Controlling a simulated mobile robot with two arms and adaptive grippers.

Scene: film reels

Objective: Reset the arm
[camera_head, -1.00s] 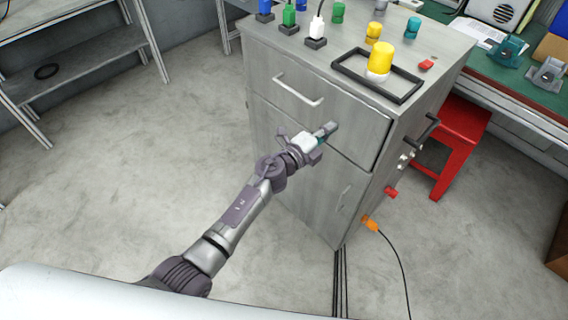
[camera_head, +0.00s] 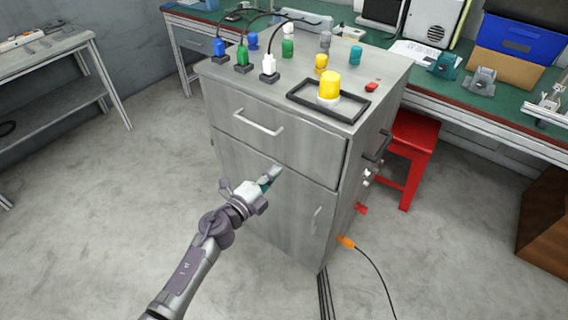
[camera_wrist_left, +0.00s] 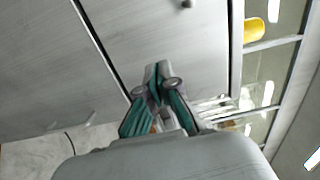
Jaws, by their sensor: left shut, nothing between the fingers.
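My left arm comes in from the bottom of the head view. Its gripper (camera_head: 272,175) is shut and empty, in front of the grey metal cabinet (camera_head: 240,165), below the drawer handle (camera_head: 258,122). In the left wrist view the closed green and grey fingers (camera_wrist_left: 157,78) point at the cabinet's front panel (camera_wrist_left: 150,35); I cannot tell whether they touch it. My right gripper is not in view.
On the cabinet stand a black tray (camera_head: 355,114) with a yellow cylinder (camera_head: 330,85) and several coloured plugs. A red stool (camera_head: 412,150) stands at its right, a green workbench (camera_head: 455,100) behind. An orange plug (camera_head: 346,242) trails a cable.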

